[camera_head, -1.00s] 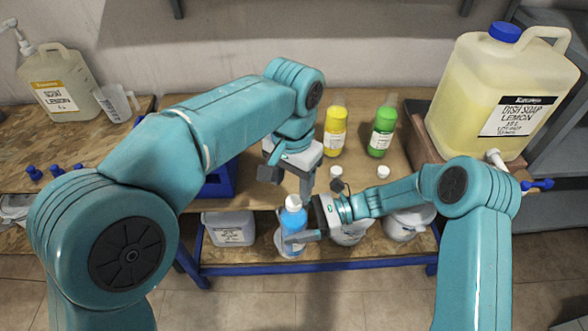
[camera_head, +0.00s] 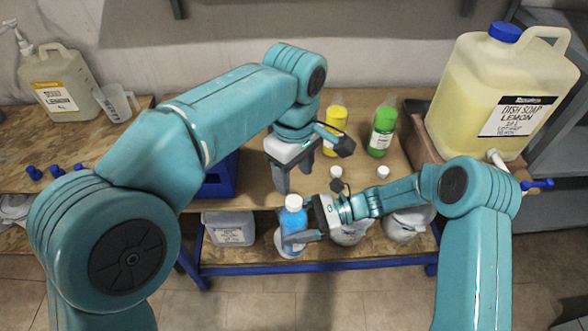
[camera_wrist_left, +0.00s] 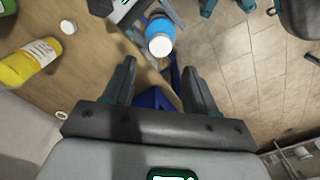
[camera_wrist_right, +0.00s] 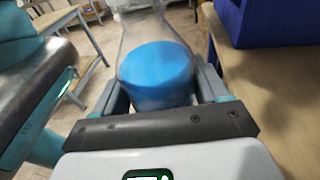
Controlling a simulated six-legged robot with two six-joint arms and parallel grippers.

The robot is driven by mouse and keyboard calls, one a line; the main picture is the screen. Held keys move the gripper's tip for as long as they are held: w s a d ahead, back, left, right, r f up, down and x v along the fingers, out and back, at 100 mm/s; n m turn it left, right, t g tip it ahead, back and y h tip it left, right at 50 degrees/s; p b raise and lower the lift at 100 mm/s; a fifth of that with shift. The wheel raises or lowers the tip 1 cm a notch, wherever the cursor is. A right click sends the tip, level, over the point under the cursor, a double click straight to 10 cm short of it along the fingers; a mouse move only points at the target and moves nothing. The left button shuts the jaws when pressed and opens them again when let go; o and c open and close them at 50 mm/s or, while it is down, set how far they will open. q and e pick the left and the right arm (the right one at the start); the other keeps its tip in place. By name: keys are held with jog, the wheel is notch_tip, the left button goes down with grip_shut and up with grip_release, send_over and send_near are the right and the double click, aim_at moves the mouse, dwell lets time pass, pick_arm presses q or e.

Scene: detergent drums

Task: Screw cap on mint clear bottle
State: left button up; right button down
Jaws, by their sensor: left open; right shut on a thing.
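The clear bottle with blue liquid (camera_head: 292,221) is held upright in front of the table edge, with a white cap (camera_head: 293,202) on its top. How tightly the cap sits cannot be told. My right gripper (camera_head: 303,238) is shut around the bottle's body; its blue liquid (camera_wrist_right: 160,75) fills the space between the fingers in the right wrist view. My left gripper (camera_head: 293,178) is open and empty just above the cap, pointing down. In the left wrist view, the white cap (camera_wrist_left: 160,45) lies beyond the open fingers (camera_wrist_left: 158,78), apart from them.
A yellow bottle (camera_head: 335,124) and a green bottle (camera_head: 381,133) stand behind on the table. Two loose white caps (camera_head: 336,172) (camera_head: 383,172) lie in front of them. A blue bin (camera_head: 220,178) is left of my left gripper. A large lemon jug (camera_head: 490,95) stands right.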

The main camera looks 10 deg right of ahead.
aim_at(294, 200)
pick_arm(q)
jog(key=shift+f, duration=4)
grip_shut()
